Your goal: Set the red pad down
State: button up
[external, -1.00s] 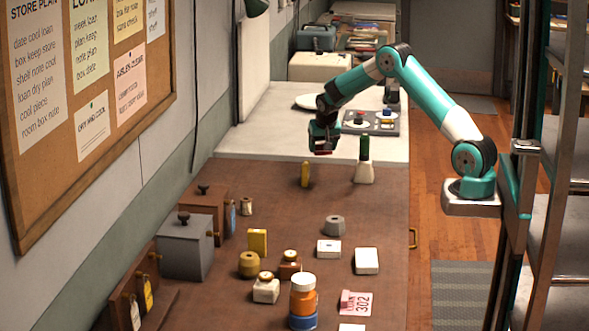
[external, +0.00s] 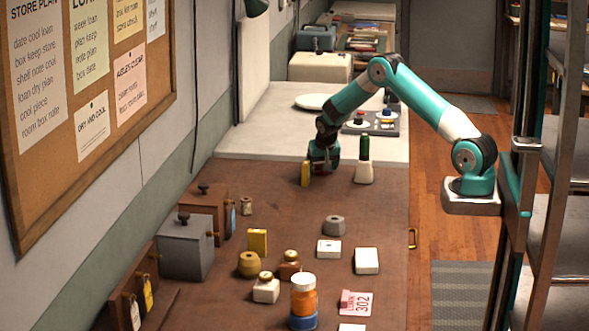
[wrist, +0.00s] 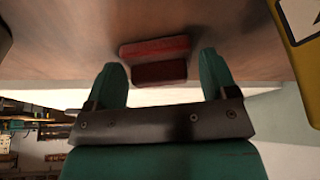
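The red pad (wrist: 155,48) shows in the wrist view just beyond and between the fingertips, with a brighter red face and a darker red face. It appears to rest on the brown tabletop. My gripper (wrist: 160,70) has its two teal fingers spread, with a visible gap between the pad and the right finger. In the external view my gripper (external: 324,174) is low at the far end of the brown table (external: 290,203). The pad is hidden there behind the gripper.
A yellow object (external: 305,173) stands close beside my gripper on the left. Boxes, jars and white blocks fill the nearer table. The brown surface just in front of the gripper is clear.

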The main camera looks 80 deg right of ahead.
jog(key=shift+o, duration=0.5)
jog(key=shift+r, duration=0.4)
jog(key=b+v, duration=0.1)
jog(key=v, duration=1.1)
jog(key=s+a+r+n+y, duration=0.1)
jog(key=a+r+n, duration=0.15)
jog(key=a, duration=0.65)
jog(key=s+a+r+n+t+y, duration=0.15)
jog(key=a+n, duration=0.25)
jog(key=a, duration=0.6)
jog(key=s+a+r+n+y, duration=0.1)
jog(key=a+r+n+y, duration=0.15)
jog(key=a, duration=0.65)
jog(key=s+a+r+n+g+y, duration=0.1)
jog(key=s+a+n, duration=0.4)
jog(key=s+a, duration=0.4)
jog(key=s+a+r+n+g+y, duration=0.1)
jog(key=s+a+n, duration=0.5)
jog(key=s, duration=0.8)
jog(key=a+g+y, duration=0.1)
jog(key=a, duration=0.2)
jog(key=shift+s+a+n, duration=0.15)
jog(key=shift+s+n, duration=0.15)
jog(key=shift+s, duration=0.1)
